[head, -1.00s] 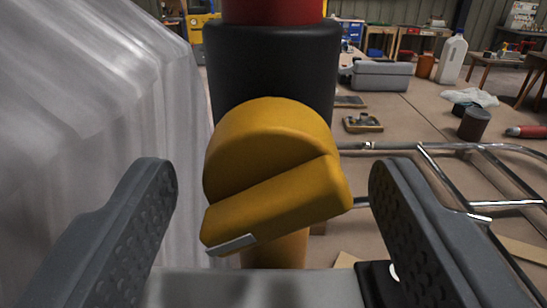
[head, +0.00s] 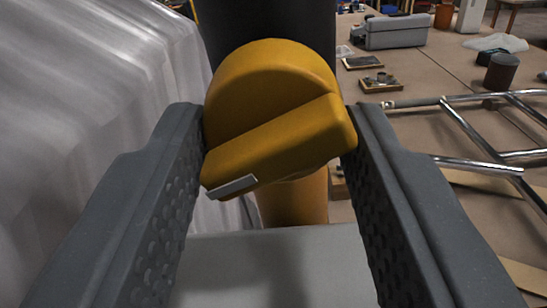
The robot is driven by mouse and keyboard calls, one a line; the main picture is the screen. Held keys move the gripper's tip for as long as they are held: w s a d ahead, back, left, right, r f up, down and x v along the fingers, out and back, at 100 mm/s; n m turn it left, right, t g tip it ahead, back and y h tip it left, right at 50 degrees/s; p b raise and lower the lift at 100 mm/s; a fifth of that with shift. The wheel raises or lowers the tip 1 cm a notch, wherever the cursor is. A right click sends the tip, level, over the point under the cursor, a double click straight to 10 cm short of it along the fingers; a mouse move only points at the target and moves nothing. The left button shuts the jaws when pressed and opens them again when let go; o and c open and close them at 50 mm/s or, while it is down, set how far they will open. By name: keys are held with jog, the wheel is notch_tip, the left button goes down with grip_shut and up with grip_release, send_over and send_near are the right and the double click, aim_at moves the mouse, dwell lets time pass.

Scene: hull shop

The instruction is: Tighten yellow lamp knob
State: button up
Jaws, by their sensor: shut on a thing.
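The yellow lamp knob (head: 275,115) is in the middle of the head view. It has a round back and a raised grip bar tilted up to the right, with a pale mark at the bar's lower left end. My gripper (head: 276,130) is shut on the knob, one finger on its left side and one on its right. Behind the knob is the black lamp body (head: 270,25), and a yellow stem (head: 298,200) shows below it.
A sheet of translucent wrinkled plastic (head: 90,85) fills the left side close to my left finger. A metal tube frame (head: 460,130) lies to the right. A grey case (head: 390,31) and a dark can (head: 501,72) are farther back.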

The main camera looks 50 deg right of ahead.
jog(key=m, duration=0.3)
jog(key=m+b, duration=0.1)
jog(key=m, duration=0.3)
jog(key=m+b, duration=0.4)
jog(key=m, duration=0.2)
jog(key=shift+w+f+m, duration=0.1)
jog(key=shift+f+m, duration=0.05)
jog(key=shift+m, duration=0.15)
jog(key=m+b, duration=0.3)
jog(key=m, duration=0.2)
jog(key=shift+d+m+b, duration=0.1)
jog(key=shift+m+b, duration=1.2)
jog(key=shift+m, duration=0.5)
jog(key=o, duration=1)
jog(key=shift+r, duration=0.25)
